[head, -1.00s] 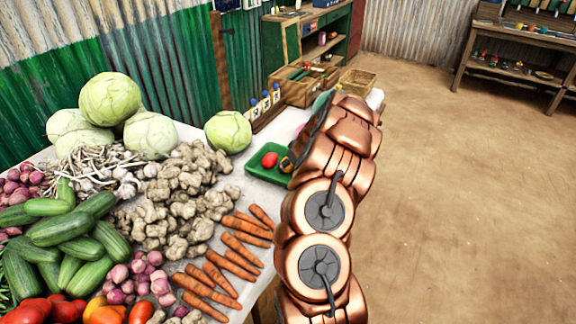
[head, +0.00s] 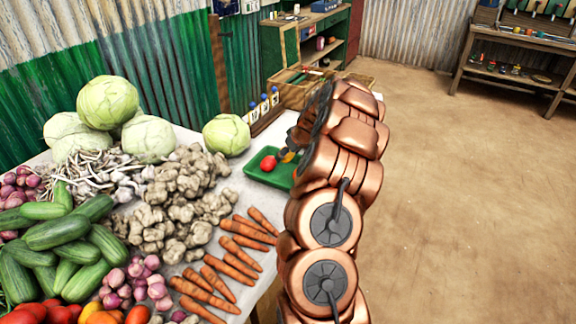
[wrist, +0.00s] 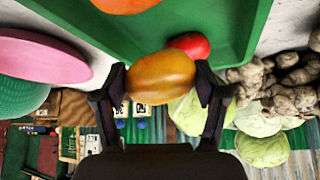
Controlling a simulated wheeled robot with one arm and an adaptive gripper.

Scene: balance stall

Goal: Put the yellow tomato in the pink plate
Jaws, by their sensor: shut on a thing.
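The yellow tomato (wrist: 162,77) is between the two fingers of my gripper (wrist: 163,88) in the wrist view, and they are shut on it. In the head view a small part of the yellow tomato (head: 289,156) shows beside my gripper (head: 291,143), over the green tray (head: 257,174). I cannot tell whether it still touches the tray. The pink plate (wrist: 40,57) is at the left of the wrist view, apart from the tomato. In the head view my arm hides the plate.
A red tomato (head: 268,163) lies in the green tray, and an orange-red one (wrist: 125,4) shows at the top of the wrist view. A green bowl (wrist: 20,96) is beside the pink plate. Carrots (head: 235,262), ginger (head: 185,200) and cabbages (head: 226,135) crowd the table.

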